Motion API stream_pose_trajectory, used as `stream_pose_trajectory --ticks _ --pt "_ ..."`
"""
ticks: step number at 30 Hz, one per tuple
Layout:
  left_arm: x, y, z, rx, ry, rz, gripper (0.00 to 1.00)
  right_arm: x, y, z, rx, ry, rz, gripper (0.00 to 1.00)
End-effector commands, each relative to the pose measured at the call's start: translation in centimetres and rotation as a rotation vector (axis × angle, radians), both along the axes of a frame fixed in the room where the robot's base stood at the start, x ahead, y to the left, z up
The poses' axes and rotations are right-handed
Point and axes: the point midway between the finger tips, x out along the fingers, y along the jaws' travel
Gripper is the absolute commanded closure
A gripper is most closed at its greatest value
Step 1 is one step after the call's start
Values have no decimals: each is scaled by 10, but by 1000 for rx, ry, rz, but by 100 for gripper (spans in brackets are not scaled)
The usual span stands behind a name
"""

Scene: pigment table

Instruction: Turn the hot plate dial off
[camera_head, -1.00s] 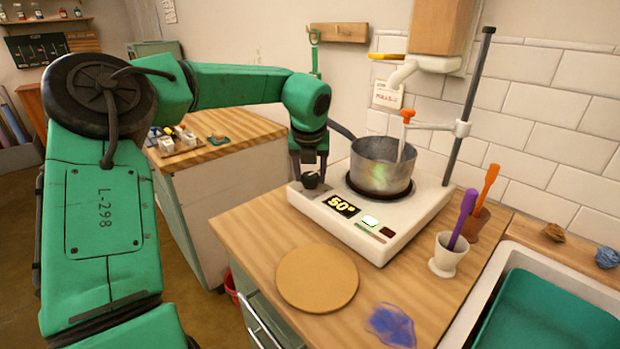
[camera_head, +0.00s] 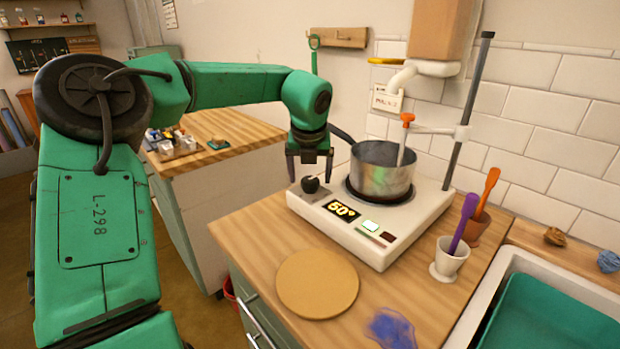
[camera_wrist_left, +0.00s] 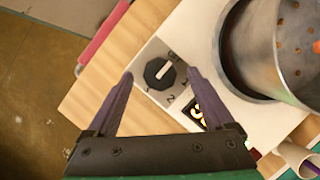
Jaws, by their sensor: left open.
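The hot plate (camera_head: 375,245) is a white box on the wooden counter, and its display (camera_head: 341,209) reads 50°. Its black dial (camera_head: 311,185) sits at the left corner. In the left wrist view the dial (camera_wrist_left: 160,73) has a white pointer line aimed to the upper right, towards a mark I cannot read clearly; the numbers 1, 2 and 3 lie around its lower and right sides. My left gripper (camera_head: 310,178) is open and empty just above the dial, pointing down. In the wrist view its fingertips (camera_wrist_left: 159,74) show on either side of the dial. My right gripper is not in view.
A metal pot (camera_head: 381,172) stands on the plate close right of the gripper, its dark handle reaching towards my arm. A stand rod (camera_head: 468,110) rises behind. A round board (camera_head: 317,282) and a cup with a purple tool (camera_head: 449,260) are in front.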

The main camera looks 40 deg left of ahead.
Motion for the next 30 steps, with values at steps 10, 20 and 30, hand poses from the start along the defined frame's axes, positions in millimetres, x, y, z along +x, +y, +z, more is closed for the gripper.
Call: stream_pose_trajectory --ticks 10,20,30 --pt "-28 -24 92 2 -5 1 13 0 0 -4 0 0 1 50" --pt "-39 -33 123 -1 1 0 13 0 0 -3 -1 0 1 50" --pt "-38 -33 122 0 0 1 13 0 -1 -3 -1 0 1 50"
